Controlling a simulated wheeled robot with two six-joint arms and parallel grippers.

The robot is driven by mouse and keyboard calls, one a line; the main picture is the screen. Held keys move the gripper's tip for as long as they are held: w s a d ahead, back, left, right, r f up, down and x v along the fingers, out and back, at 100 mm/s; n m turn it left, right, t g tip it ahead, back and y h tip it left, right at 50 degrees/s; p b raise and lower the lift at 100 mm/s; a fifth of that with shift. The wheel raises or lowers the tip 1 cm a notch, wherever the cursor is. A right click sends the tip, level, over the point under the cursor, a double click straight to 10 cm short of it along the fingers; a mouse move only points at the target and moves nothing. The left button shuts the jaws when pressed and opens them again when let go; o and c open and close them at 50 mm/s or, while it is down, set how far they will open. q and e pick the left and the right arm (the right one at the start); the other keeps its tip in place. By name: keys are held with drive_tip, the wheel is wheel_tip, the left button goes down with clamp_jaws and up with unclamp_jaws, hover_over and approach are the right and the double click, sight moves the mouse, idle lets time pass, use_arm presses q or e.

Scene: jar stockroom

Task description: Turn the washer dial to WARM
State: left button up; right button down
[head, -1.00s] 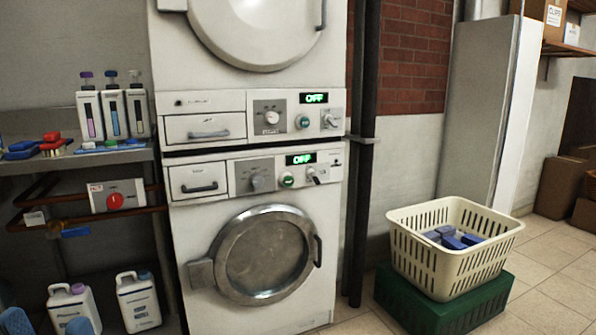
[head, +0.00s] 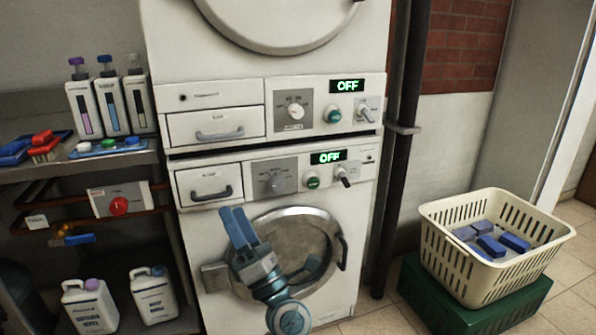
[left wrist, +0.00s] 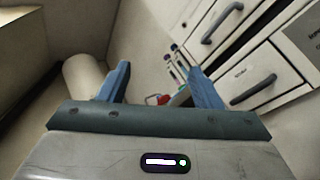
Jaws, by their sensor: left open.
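The lower machine (head: 345,215), with a round glass door (head: 288,215), has a control panel with a grey dial (head: 276,182), a green button (head: 312,181), a lever switch (head: 343,176) and a display (head: 328,157) reading OFF. The dial's labels are too small to read. My left gripper (head: 237,212) is open and empty, in front of the door's upper left, below the dial and apart from it. It also shows in the left wrist view (left wrist: 160,85), fingers spread, with the drawer handles (left wrist: 253,90) at the right. My right gripper is not in view.
A similar machine above has its own dial (head: 295,111) and an OFF display (head: 347,86). A shelf (head: 95,159) with bottles and brushes stands left. A cream basket (head: 440,235) sits on a green crate (head: 440,307) at right. A dark pipe (head: 399,150) runs beside the machines.

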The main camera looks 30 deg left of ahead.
use_arm(q)
drive_tip(key=w+a+f+n+t+h+p, duration=0.1)
drive_tip(key=w+n+t+h+p, duration=0.15)
drive_tip(key=w+h, duration=0.4)
drive_tip(key=n+h+p, duration=0.2)
drive_tip(key=h+p, duration=0.3)
approach(279, 185)
drive_tip(key=shift+m+t, duration=0.25)
drive_tip(key=x, duration=0.8)
drive_tip(key=shift+a+f+b, duration=0.1)
drive_tip(key=shift+b, duration=0.2)
drive_tip(key=shift+w+a, duration=0.3)
drive_tip(key=shift+a, duration=0.1)
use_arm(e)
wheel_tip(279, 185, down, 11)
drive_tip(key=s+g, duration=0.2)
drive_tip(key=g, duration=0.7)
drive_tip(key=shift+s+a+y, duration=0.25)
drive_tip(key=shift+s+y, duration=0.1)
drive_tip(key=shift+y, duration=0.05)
use_arm(q)
drive_tip(key=c, duration=1)
